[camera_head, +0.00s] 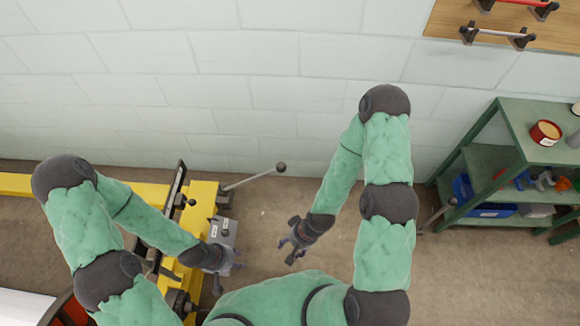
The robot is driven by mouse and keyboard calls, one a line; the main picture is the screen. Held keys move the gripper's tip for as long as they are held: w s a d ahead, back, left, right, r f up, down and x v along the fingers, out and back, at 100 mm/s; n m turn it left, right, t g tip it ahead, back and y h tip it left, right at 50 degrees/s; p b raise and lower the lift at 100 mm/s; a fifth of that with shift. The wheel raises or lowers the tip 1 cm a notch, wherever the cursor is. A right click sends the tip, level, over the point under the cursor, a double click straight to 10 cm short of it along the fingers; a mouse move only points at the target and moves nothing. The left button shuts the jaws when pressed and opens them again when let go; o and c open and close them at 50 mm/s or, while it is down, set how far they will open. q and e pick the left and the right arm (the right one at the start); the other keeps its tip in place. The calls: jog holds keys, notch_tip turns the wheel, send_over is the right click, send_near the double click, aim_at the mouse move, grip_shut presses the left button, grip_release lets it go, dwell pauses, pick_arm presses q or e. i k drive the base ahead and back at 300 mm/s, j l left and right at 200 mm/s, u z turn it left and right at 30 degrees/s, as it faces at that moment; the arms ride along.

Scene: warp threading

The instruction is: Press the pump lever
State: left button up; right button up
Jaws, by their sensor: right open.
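A thin grey lever (255,178) with a dark round knob slants up and right from the yellow machine (200,205). A small grey box (224,233) with labels sits on the machine below the lever's base. My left gripper (232,268) is beside the lower part of this box, well below the lever; its fingers are mostly hidden, and I cannot tell whether it touches the box. My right gripper (292,248) is open and empty over the floor, below and apart from the knob.
A green shelf (490,135) at the right holds a red tin (545,133), a blue bin (465,195) and tools. A wooden board (450,22) with handles hangs on the pale block wall (270,60). Brown floor (270,215) lies clear between machine and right arm.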

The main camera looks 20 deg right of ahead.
aim_at(281, 168)
jog(key=z, duration=0.5)
jog(key=k+l+u, duration=0.15)
jog(key=u, duration=0.3)
jog(key=k+l+u, duration=0.1)
jog(key=u, duration=0.35)
jog(key=k+u, duration=0.25)
jog(key=u, duration=0.2)
jog(key=k+l+z, duration=0.1)
jog(key=z, duration=0.9)
jog(key=i+l, duration=0.05)
